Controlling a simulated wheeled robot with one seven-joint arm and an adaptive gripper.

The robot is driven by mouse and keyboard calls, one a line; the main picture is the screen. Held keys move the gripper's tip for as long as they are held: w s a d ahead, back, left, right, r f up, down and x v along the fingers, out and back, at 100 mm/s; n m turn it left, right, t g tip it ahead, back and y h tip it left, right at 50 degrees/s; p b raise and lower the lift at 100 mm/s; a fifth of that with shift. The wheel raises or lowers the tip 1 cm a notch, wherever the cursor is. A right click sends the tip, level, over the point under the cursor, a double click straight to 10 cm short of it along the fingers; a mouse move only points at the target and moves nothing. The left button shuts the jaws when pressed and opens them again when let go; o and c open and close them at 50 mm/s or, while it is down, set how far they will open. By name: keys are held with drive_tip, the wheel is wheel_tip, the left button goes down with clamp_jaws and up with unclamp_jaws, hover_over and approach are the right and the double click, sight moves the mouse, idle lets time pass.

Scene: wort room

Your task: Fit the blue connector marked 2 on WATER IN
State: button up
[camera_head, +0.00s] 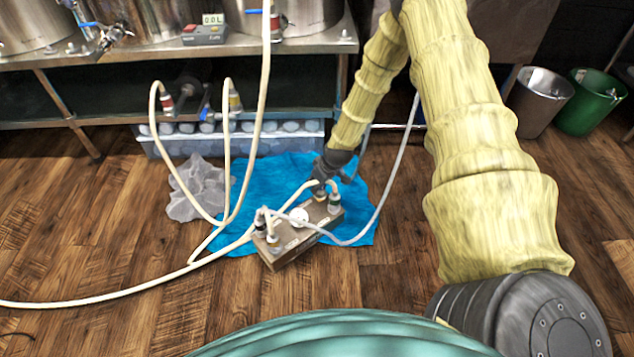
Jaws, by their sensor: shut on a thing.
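My gripper (321,184) reaches down to the far right end of a metal block with ports (292,248). It is shut on what looks like a hose connector at the end of a cream hose (262,233), at or just above a port there. The fingers hide most of the connector, and I cannot make out its colour or number. Other hose fittings stand on the block: a pair at its near left end (272,238) and one at its right end (334,203). A round white dial (298,216) sits in the middle. The WATER IN label is too small to read.
The block stands on a blue cloth (245,186) on the wooden floor. A grey hose (384,190) loops right of it. Hoses with red (166,101) and yellow (235,102) fittings hang behind. A grey rag (196,188) lies left; buckets (541,97) stand back right.

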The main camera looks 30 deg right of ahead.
drive_tip(key=shift+f, duration=0.45)
drive_tip(key=o, duration=1.2)
drive_tip(key=shift+r, duration=0.1)
drive_tip(key=v, duration=1.1)
drive_tip(key=shift+r, duration=0.35)
drive_tip(key=shift+s, duration=0.2)
